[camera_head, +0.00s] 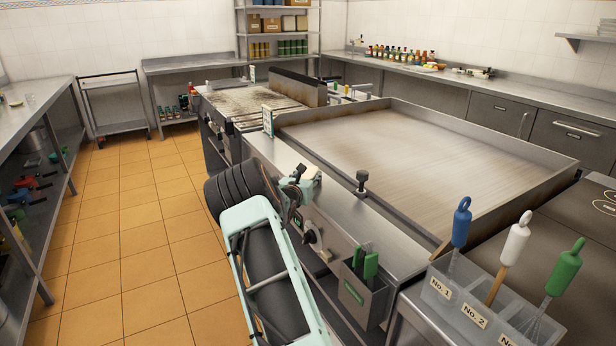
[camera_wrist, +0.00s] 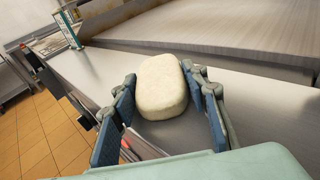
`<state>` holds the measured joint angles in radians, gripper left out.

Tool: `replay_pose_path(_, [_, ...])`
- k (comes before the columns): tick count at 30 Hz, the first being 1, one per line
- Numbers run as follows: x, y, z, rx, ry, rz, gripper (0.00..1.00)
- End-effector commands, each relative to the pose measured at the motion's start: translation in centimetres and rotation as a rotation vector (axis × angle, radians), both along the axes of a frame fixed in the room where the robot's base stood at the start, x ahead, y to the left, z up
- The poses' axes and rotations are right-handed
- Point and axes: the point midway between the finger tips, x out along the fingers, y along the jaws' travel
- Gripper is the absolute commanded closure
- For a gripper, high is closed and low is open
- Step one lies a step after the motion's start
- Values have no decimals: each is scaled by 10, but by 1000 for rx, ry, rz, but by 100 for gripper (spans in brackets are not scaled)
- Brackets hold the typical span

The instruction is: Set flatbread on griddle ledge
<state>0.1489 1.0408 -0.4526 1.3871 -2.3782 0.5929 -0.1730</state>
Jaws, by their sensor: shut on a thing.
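The flatbread is a thick, pale, rounded piece (camera_wrist: 162,84) in the middle of the wrist view. My gripper (camera_wrist: 162,90) has its blue-padded fingers on both sides of it and is shut on it. The griddle ledge is the smooth steel strip in front of the hot plate; it shows in the head view (camera_head: 395,234) and behind the flatbread in the wrist view (camera_wrist: 95,72). In the head view my gripper (camera_head: 298,190) is at the ledge's front edge, toward its far end. The flatbread is not clear there. I cannot tell whether it touches the ledge.
The wide griddle plate (camera_head: 420,150) lies behind the ledge with a raised rim. A utensil holder (camera_head: 465,310) stands front right. The ledge's middle is clear.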

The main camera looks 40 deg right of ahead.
Motion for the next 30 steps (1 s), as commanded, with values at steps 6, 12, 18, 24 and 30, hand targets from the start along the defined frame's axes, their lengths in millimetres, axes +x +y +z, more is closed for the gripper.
replay_pose_path(6, [0, 0, 1, -3, -3, 0, 83])
replay_pose_path(12, [0, 0, -2, -2, -3, 0, 54])
replay_pose_path(18, [0, 0, -2, -2, -3, 0, 41])
replay_pose_path(24, [0, 0, -1, -2, -3, 0, 41])
replay_pose_path(30, [-5, 6, 3, -2, -3, 0, 41])
